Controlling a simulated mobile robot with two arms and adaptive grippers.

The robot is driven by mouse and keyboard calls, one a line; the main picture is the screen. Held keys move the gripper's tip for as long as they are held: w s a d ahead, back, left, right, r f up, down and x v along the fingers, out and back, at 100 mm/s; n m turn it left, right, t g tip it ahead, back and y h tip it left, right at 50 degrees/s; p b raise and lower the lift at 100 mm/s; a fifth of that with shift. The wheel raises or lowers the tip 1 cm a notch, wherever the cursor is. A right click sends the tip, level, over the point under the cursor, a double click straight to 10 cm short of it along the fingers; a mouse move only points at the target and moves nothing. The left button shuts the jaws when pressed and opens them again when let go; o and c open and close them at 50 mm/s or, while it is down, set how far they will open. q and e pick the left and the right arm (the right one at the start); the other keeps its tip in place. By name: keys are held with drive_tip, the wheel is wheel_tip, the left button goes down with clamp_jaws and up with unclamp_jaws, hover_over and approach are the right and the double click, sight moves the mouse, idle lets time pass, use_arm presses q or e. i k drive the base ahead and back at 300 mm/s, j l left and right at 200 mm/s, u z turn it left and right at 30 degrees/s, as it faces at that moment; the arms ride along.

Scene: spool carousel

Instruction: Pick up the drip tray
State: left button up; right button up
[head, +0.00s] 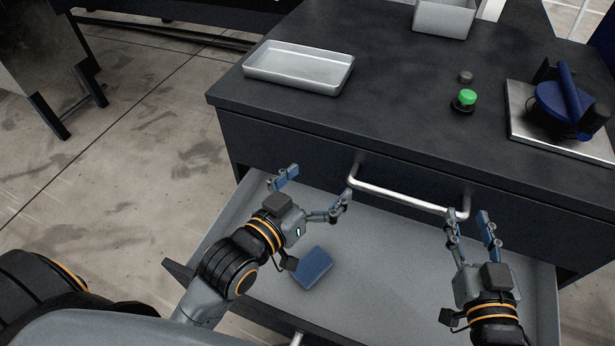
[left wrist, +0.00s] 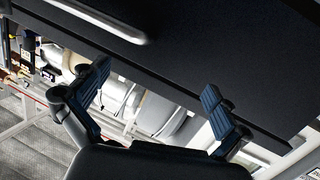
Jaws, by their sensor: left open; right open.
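The drip tray appears to be the shallow silver rectangular tray (head: 298,68) lying flat and empty on the far left of the dark worktop. My left gripper (head: 313,191) is open and empty over the open drawer, nearer to me than the tray and apart from it. In the left wrist view its spread blue-padded fingers (left wrist: 155,88) hold nothing, and the tray is not seen there. My right gripper (head: 468,218) is open, with its fingers near the right end of the upper drawer's bar handle. Whether it touches the handle I cannot tell.
The grey drawer (head: 375,270) stands open below, with a blue flat block (head: 313,268) in it. The upper drawer's handle (head: 405,196) sticks out. On the worktop (head: 330,125) are a green button (head: 467,97), a blue device on a plate (head: 560,108) and a grey bin (head: 444,17).

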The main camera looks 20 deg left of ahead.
sight(323, 72)
drive_tip(key=k, duration=1)
